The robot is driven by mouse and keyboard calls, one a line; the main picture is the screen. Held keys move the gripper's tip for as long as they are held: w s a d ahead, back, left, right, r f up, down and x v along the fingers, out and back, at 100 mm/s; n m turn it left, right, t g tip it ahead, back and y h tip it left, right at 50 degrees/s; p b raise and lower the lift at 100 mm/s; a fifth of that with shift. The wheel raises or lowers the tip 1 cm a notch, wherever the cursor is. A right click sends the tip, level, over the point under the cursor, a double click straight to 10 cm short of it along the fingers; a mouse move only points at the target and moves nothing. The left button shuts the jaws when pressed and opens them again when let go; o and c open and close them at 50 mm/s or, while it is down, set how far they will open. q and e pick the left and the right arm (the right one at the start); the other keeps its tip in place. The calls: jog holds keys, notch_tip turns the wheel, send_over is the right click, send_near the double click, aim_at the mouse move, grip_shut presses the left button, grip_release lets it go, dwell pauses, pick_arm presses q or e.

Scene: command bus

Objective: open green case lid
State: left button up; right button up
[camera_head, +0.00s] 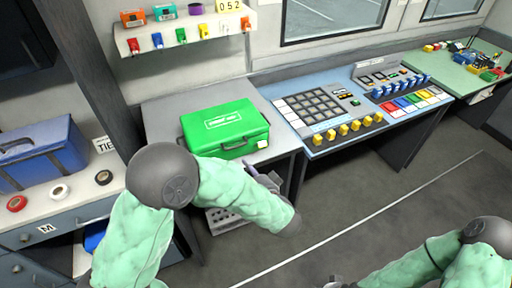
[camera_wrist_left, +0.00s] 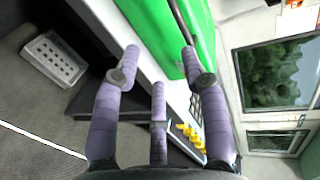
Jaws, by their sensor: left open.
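The green case (camera_head: 225,126) sits on the grey counter with its lid shut and a white label on top. Its green front also shows large in the left wrist view (camera_wrist_left: 178,35). A dark handle-like strip (camera_wrist_left: 184,30) runs along that front. My left gripper (camera_head: 268,180) is just in front of the case's lower right front, partly hidden by my arm. In the left wrist view its purple fingers (camera_wrist_left: 160,80) are spread apart with nothing between them, close to the case front. My right arm (camera_head: 430,265) shows at the lower right; its gripper cannot be made out.
A control panel (camera_head: 325,105) with buttons and yellow knobs stands right of the case. A blue case (camera_head: 40,155) and tape rolls (camera_head: 60,191) are on the left cabinet. A shelf (camera_head: 185,30) with coloured tags hangs behind. A grey perforated box (camera_wrist_left: 54,60) is below the counter. The floor ahead is clear.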

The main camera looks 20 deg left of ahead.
pick_arm(q)
jog(key=shift+t, duration=0.3)
jog(key=x, duration=0.3)
jog(key=r+b+x, duration=0.1)
jog(key=x, duration=0.3)
jog(key=w+r+x, duration=0.1)
jog(key=x, duration=0.2)
jog(key=shift+b, duration=0.35)
grip_shut()
